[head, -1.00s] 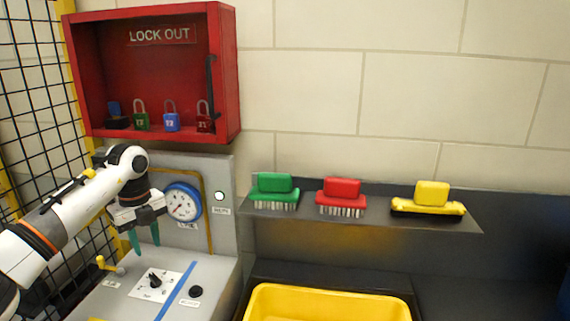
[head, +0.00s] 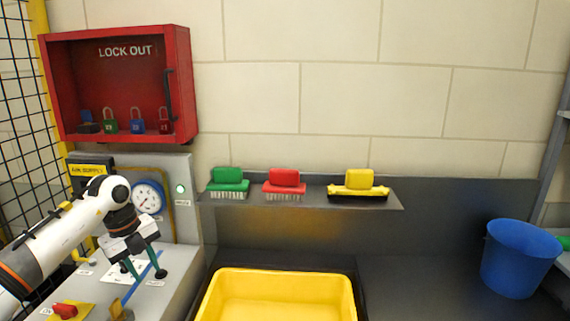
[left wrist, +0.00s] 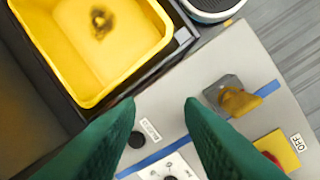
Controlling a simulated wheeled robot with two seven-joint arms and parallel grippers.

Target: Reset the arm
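My left arm comes in from the left in the head view. Its gripper (head: 142,274) hangs over the grey control panel (head: 180,262), with its green fingers pointing down. In the left wrist view the two green fingers (left wrist: 165,105) are spread apart with nothing between them. The panel lies below them, with a black button (left wrist: 136,139) and a blue stripe. My right gripper is not in view.
A yellow tray (head: 343,291) stands right of the panel. A red lockout box (head: 181,85) with several padlocks hangs above. Green (head: 229,186), red (head: 284,188) and yellow (head: 358,187) brushes sit on a shelf. A blue bucket (head: 518,258) is at the right.

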